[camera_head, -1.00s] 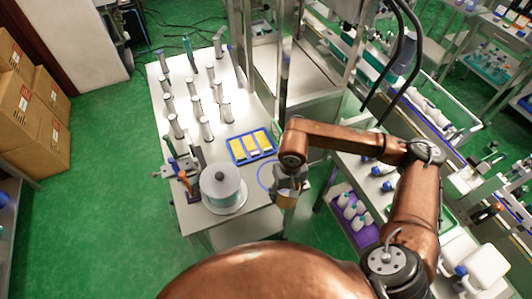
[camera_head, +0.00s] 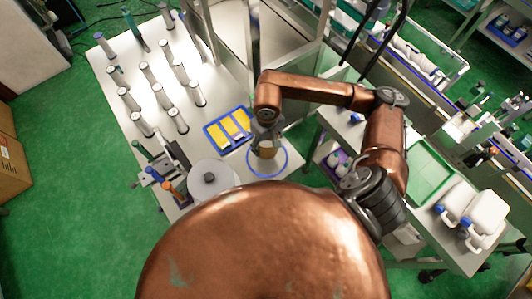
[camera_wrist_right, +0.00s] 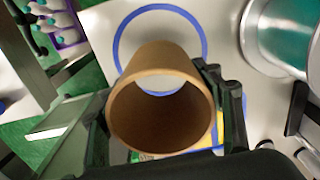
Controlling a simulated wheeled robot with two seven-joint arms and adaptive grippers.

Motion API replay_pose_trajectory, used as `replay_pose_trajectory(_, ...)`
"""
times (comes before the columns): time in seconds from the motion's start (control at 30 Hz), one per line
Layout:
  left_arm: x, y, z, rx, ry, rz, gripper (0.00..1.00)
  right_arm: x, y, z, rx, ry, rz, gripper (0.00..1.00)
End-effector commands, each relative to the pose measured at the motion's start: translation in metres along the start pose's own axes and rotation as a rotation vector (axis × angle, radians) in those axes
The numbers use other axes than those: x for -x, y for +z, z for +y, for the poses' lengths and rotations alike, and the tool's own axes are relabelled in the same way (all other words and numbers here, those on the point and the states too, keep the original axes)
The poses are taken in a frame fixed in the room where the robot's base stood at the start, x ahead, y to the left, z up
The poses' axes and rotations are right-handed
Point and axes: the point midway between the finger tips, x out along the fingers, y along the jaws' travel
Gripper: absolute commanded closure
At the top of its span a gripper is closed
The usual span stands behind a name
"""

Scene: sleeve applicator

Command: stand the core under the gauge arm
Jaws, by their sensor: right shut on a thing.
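The core is a hollow brown cardboard tube (camera_wrist_right: 160,125). My right gripper (camera_head: 267,143) is shut on it, with one finger on each side in the right wrist view. In the head view the core (camera_head: 268,153) appears over a blue ring (camera_head: 286,162) marked on the table. The ring (camera_wrist_right: 119,38) shows beyond the tube's far end in the wrist view. I cannot tell whether the core touches the table. I cannot make out the gauge arm for certain. My left gripper is not in view.
A blue tray (camera_head: 208,134) with yellow pieces lies left of the ring. Several upright tubes (camera_head: 157,95) stand behind. My body hides the table's front.

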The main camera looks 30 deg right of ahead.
Motion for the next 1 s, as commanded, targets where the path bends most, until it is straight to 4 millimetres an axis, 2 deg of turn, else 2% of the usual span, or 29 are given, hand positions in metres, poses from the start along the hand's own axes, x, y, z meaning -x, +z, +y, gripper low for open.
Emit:
replay_pose_trajectory(0.1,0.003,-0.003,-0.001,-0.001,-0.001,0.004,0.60,-0.019,0.001,-0.001,-0.003,-0.003,-0.003,0.66)
replay_pose_trajectory(0.37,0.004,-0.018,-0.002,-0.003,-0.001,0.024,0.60,-0.042,0.000,0.000,-0.003,-0.002,-0.002,0.66)
replay_pose_trajectory(0.53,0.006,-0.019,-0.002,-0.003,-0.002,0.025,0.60,-0.065,0.000,-0.001,-0.003,-0.002,-0.002,0.66)
replay_pose_trajectory(0.97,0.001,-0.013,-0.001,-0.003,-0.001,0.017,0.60,-0.073,-0.001,0.000,0.000,0.000,0.001,0.66)
replay_pose_trajectory(1.0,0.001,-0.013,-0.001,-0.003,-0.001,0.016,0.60,-0.073,-0.001,0.000,-0.001,0.000,0.001,0.40)
